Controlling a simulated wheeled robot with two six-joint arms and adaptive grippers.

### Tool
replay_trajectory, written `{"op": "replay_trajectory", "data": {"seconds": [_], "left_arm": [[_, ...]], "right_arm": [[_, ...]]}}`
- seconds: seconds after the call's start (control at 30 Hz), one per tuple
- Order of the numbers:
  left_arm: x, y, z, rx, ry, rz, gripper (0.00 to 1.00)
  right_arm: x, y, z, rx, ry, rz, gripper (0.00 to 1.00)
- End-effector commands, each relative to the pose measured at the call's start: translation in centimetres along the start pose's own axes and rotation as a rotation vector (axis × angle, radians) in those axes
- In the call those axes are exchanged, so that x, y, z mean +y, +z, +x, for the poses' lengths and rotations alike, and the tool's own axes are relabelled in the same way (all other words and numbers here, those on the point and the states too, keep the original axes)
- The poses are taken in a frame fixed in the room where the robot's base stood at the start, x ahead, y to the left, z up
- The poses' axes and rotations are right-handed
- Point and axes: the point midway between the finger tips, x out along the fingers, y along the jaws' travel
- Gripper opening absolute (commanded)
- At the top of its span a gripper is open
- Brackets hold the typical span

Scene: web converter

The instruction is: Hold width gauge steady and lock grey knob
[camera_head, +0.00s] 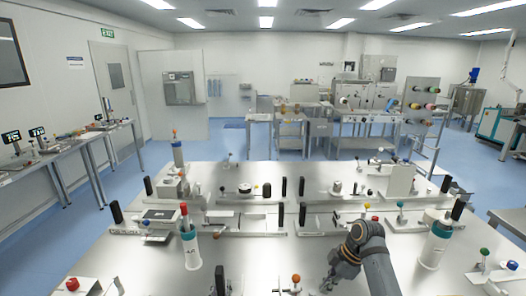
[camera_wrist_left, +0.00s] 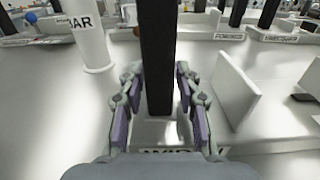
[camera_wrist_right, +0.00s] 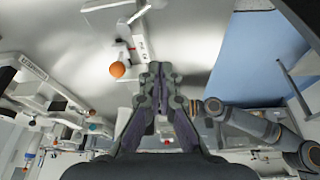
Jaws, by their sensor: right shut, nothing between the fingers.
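A tall black upright handle (camera_wrist_left: 158,60) stands between the fingers of my left gripper (camera_wrist_left: 160,95) in the left wrist view. The fingers are apart, with narrow gaps beside the handle. A white base with a partly hidden label (camera_wrist_left: 170,152) lies at its foot. In the head view a black upright handle (camera_head: 220,282) shows at the bottom edge; my left gripper does not show there. My right gripper (camera_head: 328,283) is shut and empty, low over the table, right of an orange ball knob (camera_head: 296,279). Its closed tips (camera_wrist_right: 160,72) also show in the right wrist view. I cannot make out a grey knob.
A white cylinder (camera_head: 190,248) with a red-topped piece in it stands left of the black handle. Another white cylinder (camera_head: 436,245) stands at the right. A white upright plate (camera_wrist_left: 232,92) is right of my left gripper. Rows of fixtures with black handles fill the table behind.

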Motion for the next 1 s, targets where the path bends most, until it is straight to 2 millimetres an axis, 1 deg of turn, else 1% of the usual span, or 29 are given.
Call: {"op": "replay_trajectory", "data": {"seconds": [0.03, 0.07, 0.1, 0.33, 0.43, 0.53, 0.7, 0.8, 0.9, 1.0], "left_arm": [[0.0, 0.2, 0.1, -0.005, 0.001, 0.000, 0.45], [0.0, 0.3, 0.1, -0.006, 0.001, 0.000, 0.49], [0.0, 0.3, 0.2, -0.007, 0.001, 0.000, 0.50], [0.0, 0.6, 0.2, -0.012, 0.001, 0.000, 0.50], [0.0, 0.5, -0.2, -0.012, 0.001, -0.001, 0.50], [0.0, 0.4, -1.6, -0.010, 0.001, 0.000, 0.50], [0.0, 0.3, -4.8, -0.010, 0.002, -0.001, 0.50], [0.0, 0.3, -6.2, -0.009, 0.002, 0.000, 0.50], [0.0, 0.3, -7.2, -0.009, 0.002, -0.001, 0.50], [-0.1, 0.3, -7.7, -0.009, 0.002, -0.002, 0.50]], "right_arm": [[0.0, 0.0, 0.0, 0.000, 0.000, 0.000, 0.00], [0.0, 0.0, 0.0, 0.000, 0.000, 0.000, 0.00], [0.0, 0.0, 0.0, 0.000, 0.000, 0.000, 0.00], [0.0, 0.0, 0.0, 0.000, 0.000, 0.000, 0.00], [0.0, 0.0, 0.0, 0.000, 0.000, 0.000, 0.00], [0.0, 0.0, 0.0, 0.000, 0.000, 0.000, 0.00], [0.0, 0.0, 0.0, 0.000, 0.000, 0.000, 0.00], [0.0, 0.0, 0.0, 0.000, 0.000, 0.000, 0.00], [0.0, 0.0, 0.0, 0.000, 0.000, 0.000, 0.00], [0.0, 0.0, 0.0, 0.000, 0.000, 0.000, 0.00]]}}
